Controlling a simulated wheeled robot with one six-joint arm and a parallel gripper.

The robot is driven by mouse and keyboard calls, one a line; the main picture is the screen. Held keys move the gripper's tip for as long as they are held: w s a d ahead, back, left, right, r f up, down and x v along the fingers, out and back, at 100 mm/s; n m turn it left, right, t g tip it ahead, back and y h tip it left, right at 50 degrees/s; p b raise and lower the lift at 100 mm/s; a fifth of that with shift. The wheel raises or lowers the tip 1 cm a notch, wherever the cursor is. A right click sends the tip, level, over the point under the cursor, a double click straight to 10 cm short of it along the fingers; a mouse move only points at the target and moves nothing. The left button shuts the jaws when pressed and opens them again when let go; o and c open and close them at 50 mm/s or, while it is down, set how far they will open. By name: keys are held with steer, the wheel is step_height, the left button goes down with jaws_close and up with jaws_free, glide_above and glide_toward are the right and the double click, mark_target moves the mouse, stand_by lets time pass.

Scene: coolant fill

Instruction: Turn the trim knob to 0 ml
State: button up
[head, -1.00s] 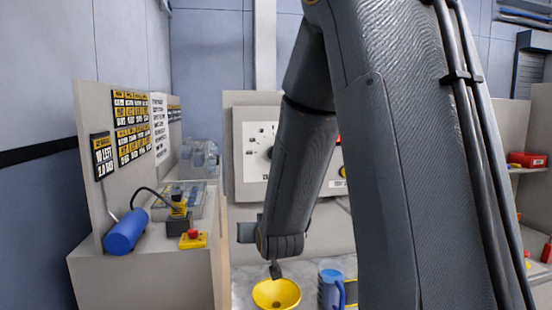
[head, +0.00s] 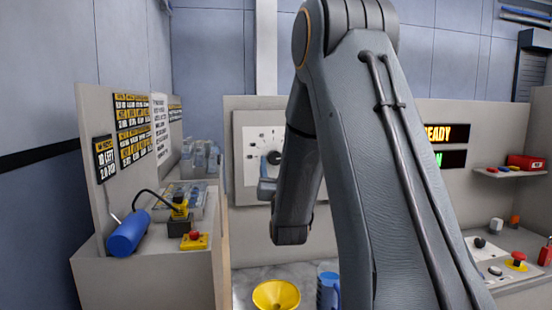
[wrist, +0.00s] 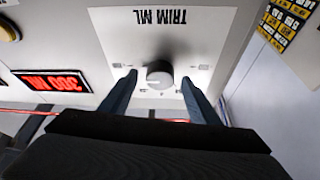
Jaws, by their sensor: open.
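The trim knob is a round knob that looks light grey in the wrist view (wrist: 160,72), on a pale panel lettered "TRIM ML" upside down. In the head view the knob (head: 274,157) looks dark, on a white dial plate (head: 247,183) with a ring of small marks. In the wrist view my gripper (wrist: 158,80) is open, one finger on each side of the knob, with gaps visible. I cannot read the knob's setting.
A red display (wrist: 55,82) reads "300 ML" upside down in the wrist view. A yellow funnel (head: 276,294) and a blue jug (head: 328,290) stand on the counter below the panel. A side bench at left holds a blue cylinder (head: 129,233) and a red-topped yellow button box (head: 194,240).

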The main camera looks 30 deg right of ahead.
steer(key=shift+p+x, duration=0.3)
steer(key=shift+x, duration=0.8)
steer(key=c, duration=1.1)
steer(key=shift+o, duration=0.2)
